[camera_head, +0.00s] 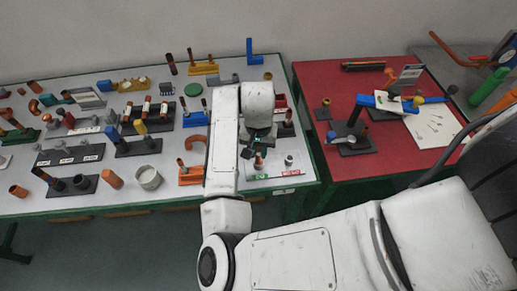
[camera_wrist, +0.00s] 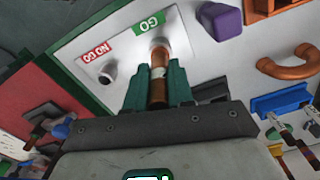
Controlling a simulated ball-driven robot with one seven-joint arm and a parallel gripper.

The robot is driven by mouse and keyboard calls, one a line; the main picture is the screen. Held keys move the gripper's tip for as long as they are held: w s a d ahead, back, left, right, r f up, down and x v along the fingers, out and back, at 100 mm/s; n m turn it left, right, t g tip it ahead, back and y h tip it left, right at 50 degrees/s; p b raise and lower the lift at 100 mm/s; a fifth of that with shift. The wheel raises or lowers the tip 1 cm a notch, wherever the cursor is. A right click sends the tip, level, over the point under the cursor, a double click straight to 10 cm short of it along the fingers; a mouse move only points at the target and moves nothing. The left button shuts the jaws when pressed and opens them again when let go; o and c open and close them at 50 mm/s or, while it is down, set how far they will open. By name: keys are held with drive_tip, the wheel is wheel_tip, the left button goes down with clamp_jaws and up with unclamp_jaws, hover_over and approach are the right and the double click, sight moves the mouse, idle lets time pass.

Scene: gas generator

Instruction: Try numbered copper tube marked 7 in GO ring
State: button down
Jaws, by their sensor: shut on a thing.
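My gripper (camera_wrist: 157,88) is shut on a copper tube (camera_wrist: 157,75), with one green finger on each side of it. The tube's far end is at the GO ring (camera_wrist: 159,43), beside the green GO label (camera_wrist: 149,23). I cannot tell whether the end is inside the ring or just over it. No number can be read on the tube. The grey NO GO ring (camera_wrist: 108,73) stands apart, near the red NO GO label (camera_wrist: 95,53). In the head view, my gripper (camera_head: 255,150) is over the gauge plate (camera_head: 265,184) and the tube (camera_head: 258,162) shows below it.
A purple block (camera_wrist: 222,20) and a copper elbow (camera_wrist: 288,62) lie on the table near the plate. An orange stand (camera_head: 191,177) and a white cup (camera_head: 148,178) are left of my arm. The red table (camera_head: 390,130) lies right, across a gap.

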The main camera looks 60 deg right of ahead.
drive_tip(key=shift+r, duration=0.15)
drive_tip(key=shift+r+p, duration=0.5)
drive_tip(key=shift+p, duration=0.15)
drive_tip(key=shift+f, duration=0.3)
idle(1.3)
drive_tip(key=shift+f, duration=0.35)
drive_tip(key=shift+r, duration=0.1)
idle(0.5)
drive_tip(key=shift+r+p, duration=0.55)
